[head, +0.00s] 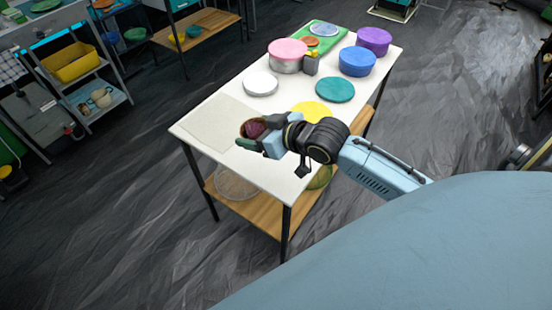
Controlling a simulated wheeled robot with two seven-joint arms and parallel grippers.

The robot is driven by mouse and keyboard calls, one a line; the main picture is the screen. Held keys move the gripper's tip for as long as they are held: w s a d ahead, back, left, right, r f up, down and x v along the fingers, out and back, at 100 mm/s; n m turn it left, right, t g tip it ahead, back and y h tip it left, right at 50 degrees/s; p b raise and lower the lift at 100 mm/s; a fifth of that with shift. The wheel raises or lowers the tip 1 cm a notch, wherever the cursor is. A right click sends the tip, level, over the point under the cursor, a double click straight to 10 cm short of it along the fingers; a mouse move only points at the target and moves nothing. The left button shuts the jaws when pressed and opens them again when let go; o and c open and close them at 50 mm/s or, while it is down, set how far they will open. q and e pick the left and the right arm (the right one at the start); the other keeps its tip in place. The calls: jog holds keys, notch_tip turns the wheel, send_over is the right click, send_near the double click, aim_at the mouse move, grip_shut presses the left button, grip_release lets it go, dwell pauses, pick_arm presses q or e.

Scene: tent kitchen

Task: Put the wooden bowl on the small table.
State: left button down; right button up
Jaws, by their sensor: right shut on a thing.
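My right gripper (262,137) reaches in from the right and is shut on a small brown wooden bowl (243,130). Something dark red shows inside the bowl; I cannot tell what it is. The gripper partly hides the bowl. Both are over the near left part of a white-topped table (240,170) with black legs. I cannot tell whether the bowl touches the tabletop. My left gripper is not in view.
A pale flat board (215,125) lies at the table's left end. A white round thing (261,84), teal disc (335,90), yellow disc (312,111), pink tub (287,53), blue tub (357,61) and purple tub (374,40) stand farther back. A wooden lower shelf (262,214) holds bowls.

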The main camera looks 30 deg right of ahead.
jog(key=w+d+f+b, duration=0.1)
jog(key=d+f, duration=0.1)
jog(key=f, duration=0.1)
jog(key=w+d+f+b, duration=0.1)
jog(key=d+f+b, duration=0.1)
jog(key=d+f, duration=0.1)
jog(key=w+d+f+b, duration=0.1)
jog(key=d+f, duration=0.1)
jog(key=f, duration=0.2)
jog(key=shift+d+f, duration=0.15)
jog(key=shift+d, duration=0.05)
jog(key=shift+f+n+b, duration=0.3)
jog(key=shift+f+b, duration=0.15)
jog(key=shift+f, duration=0.05)
notch_tip(320, 180, down, 3)
jog(key=shift+f+b, duration=0.15)
jog(key=shift+b, duration=0.55)
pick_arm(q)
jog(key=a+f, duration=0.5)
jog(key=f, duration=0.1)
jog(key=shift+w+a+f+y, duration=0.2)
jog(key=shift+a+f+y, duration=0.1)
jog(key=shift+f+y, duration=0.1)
pick_arm(e)
jog(key=shift+f, duration=0.1)
